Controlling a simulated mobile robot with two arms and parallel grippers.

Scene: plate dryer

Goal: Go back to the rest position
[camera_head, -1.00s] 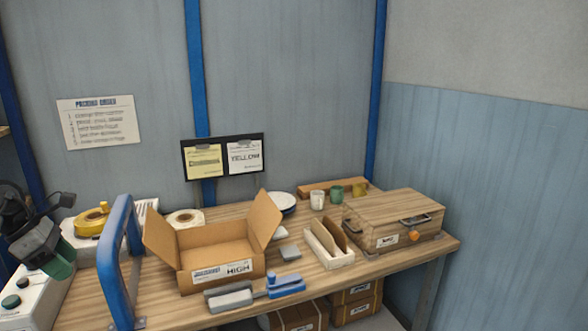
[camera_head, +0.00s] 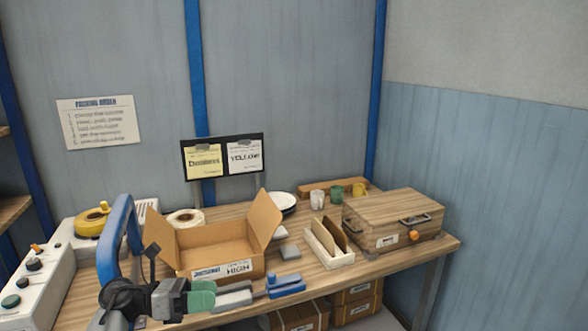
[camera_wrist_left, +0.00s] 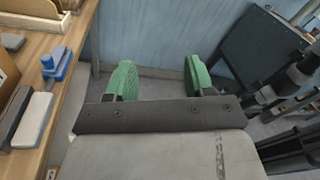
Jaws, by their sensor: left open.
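My left gripper (camera_head: 201,297) is low in the head view, in front of the table's near edge and the open cardboard box. Its green fingertips also show in the left wrist view (camera_wrist_left: 158,80), spread apart with nothing between them but the floor and wall beyond. My right gripper does not show in the head view.
Brown boxes sit underneath.

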